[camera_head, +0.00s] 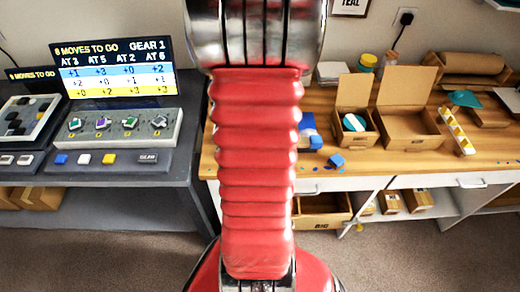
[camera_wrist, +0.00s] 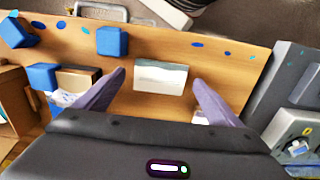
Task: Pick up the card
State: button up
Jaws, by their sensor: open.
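A small white card (camera_wrist: 160,77), which looks folded, is on the wooden bench (camera_wrist: 175,44) in the wrist view. My gripper (camera_wrist: 159,78) is open, with its two grey-purple fingers spread on the left and right of the card in that picture. A gap shows between each finger and the card, and nothing is held. I cannot tell how high the fingertips are above the bench. In the head view, I do not see the card or gripper; my red arm covers the middle of the picture.
Blue blocks (camera_wrist: 112,41) and small blue flecks lie near the card. A grey console (camera_wrist: 300,123) adjoins the bench at right in the wrist view. In the head view, open cardboard boxes (camera_head: 410,131) stand on the bench and a lit screen (camera_head: 113,70) stands at left.

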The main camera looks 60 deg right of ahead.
jog(key=shift+f, duration=0.25)
dwell(0.5)
jog(key=shift+c, duration=0.2)
jog(key=c, duration=0.8)
